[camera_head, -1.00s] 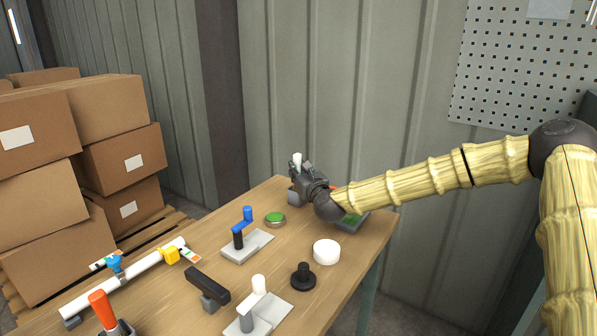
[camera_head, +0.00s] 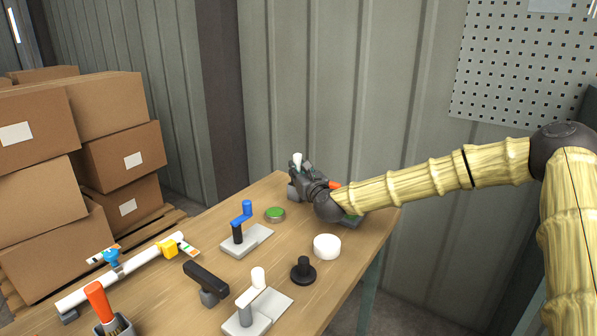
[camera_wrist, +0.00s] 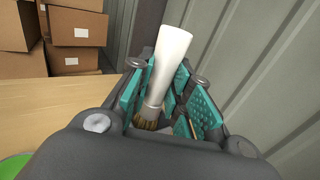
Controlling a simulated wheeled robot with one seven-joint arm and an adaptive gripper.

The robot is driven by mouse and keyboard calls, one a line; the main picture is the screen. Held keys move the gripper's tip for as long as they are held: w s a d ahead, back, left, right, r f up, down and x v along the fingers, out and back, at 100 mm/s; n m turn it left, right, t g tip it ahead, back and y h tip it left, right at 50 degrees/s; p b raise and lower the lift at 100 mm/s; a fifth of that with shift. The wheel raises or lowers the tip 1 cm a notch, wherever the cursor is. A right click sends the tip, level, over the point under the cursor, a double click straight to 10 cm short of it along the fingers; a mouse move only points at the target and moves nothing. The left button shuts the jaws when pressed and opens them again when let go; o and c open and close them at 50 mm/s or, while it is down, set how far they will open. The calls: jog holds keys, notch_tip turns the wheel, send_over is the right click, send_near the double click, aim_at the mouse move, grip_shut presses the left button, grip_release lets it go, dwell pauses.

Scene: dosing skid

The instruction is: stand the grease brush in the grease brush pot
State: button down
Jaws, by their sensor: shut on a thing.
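The grease brush has a white handle (camera_head: 297,160) that rises from my gripper (camera_head: 303,170) at the far end of the table. In the wrist view the handle (camera_wrist: 168,62) stands nearly upright, leaning slightly, with tan bristles (camera_wrist: 147,121) pointing down. My gripper (camera_wrist: 168,95) is shut on the brush between its teal pads. A grey block-like thing (camera_head: 292,193) shows just below the gripper; I cannot tell whether it is the pot. An orange-handled brush (camera_head: 98,300) stands in a grey pot (camera_head: 115,328) at the front left.
A blue-handled crank (camera_head: 243,220), green-topped tin (camera_head: 275,214), white round cap (camera_head: 327,246), black knob (camera_head: 303,271), black lever (camera_head: 206,280) and white pipe with valves (camera_head: 130,268) occupy the table. Boxes (camera_head: 125,160) stand left; a corrugated wall (camera_head: 350,90) is close behind my gripper.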

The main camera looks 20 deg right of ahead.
jog(key=c, duration=1.2)
grip_release()
jog(key=shift+c, duration=0.2)
jog(key=s, duration=1.2)
jog(key=shift+d, duration=0.45)
jog(key=shift+r, duration=0.1)
